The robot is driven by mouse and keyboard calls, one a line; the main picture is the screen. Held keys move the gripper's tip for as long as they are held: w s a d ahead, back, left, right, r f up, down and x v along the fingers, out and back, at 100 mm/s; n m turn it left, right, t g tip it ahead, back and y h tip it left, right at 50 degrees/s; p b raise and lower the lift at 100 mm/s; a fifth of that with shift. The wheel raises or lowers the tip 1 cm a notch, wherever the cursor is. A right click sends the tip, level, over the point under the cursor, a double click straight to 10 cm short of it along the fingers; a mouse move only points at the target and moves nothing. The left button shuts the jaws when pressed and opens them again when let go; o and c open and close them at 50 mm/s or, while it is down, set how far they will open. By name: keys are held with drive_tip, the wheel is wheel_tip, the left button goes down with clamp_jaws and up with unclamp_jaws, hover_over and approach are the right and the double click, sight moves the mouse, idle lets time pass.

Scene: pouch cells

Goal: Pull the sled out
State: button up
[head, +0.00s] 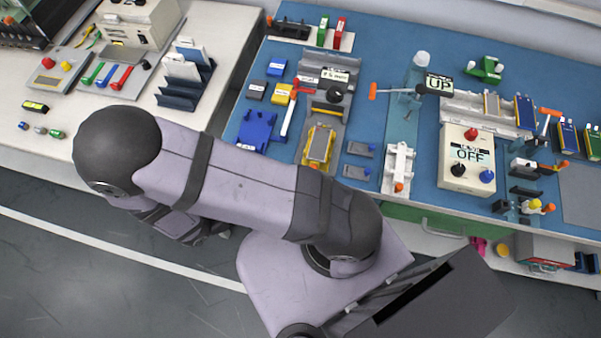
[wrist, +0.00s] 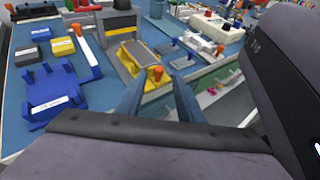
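The sled (head: 320,145) is a yellow frame with a grey flat top. It sits in a grey guide in front of the press-like fixture (head: 330,98) on the blue mat. In the wrist view the sled (wrist: 140,57) lies just beyond my gripper, with an orange knob (wrist: 155,74) at its near end. My gripper (wrist: 157,84) shows two blue fingers spread apart with nothing visibly held between them. The fingers appear on either side of the knob in the picture, but I cannot tell the depth gap.
Small grey-blue blocks (head: 358,149) and a white fixture (head: 397,165) stand to the right. The control box marked OFF (head: 467,158) is farther right.

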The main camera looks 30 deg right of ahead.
drive_tip(key=shift+v, duration=1.85)
